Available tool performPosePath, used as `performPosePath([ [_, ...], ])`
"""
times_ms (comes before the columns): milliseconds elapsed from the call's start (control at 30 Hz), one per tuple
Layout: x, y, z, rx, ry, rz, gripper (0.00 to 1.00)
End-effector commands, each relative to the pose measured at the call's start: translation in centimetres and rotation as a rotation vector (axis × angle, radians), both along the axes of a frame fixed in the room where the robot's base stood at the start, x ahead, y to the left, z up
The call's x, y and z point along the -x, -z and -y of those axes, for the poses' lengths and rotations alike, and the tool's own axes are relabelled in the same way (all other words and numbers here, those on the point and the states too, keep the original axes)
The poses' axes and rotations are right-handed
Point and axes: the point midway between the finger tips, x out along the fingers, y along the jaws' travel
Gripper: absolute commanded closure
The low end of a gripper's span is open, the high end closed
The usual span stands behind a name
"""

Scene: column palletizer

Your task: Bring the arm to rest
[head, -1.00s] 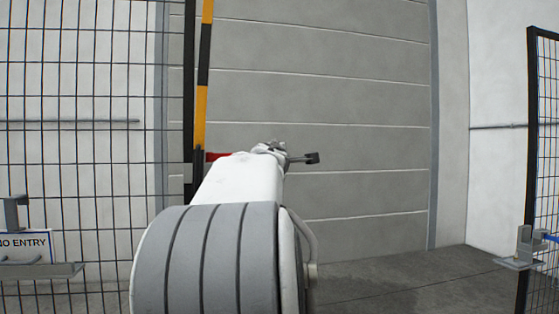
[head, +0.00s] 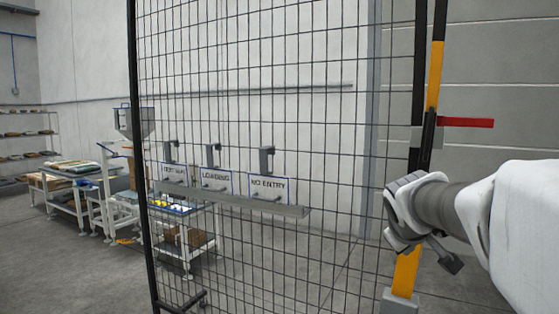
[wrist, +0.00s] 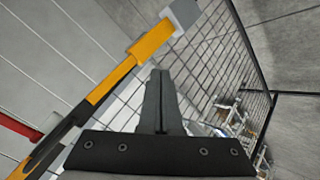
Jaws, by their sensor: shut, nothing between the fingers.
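My white arm reaches in from the right edge of the head view. My gripper (head: 452,264) is at its end, a small dark shape pointing down and to the right, partly hidden by the wrist. In the wrist view my gripper (wrist: 160,75) has its dark fingers together with nothing between them. It appears in front of the mesh fence and beside the yellow and black post. Whether it is clear of the post in depth is hard to tell.
A yellow and black post (head: 435,75) with a red bar (head: 466,122) stands near my arm. Benches (head: 72,180) and shelves (head: 25,133) stand beyond the fence.

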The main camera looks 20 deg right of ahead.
Motion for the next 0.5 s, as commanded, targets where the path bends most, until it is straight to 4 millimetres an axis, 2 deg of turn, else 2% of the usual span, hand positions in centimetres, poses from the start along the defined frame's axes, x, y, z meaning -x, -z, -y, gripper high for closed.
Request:
performPosePath([
  [33, 3.4, -5.0, -4.1, -0.043, -0.026, 0.147, 1.00],
  [167, 6.0, -0.2, -12.4, -0.242, -0.069, 0.090, 1.00],
  [200, 7.1, 1.3, -14.8, -0.297, -0.080, 0.066, 1.00],
  [300, 10.1, 4.7, -20.1, -0.417, -0.106, -0.002, 1.00],
  [467, 16.0, 9.9, -26.9, -0.569, -0.133, -0.133, 1.00],
  [500, 16.5, 8.9, -27.5, -0.586, -0.131, -0.146, 1.00],
])
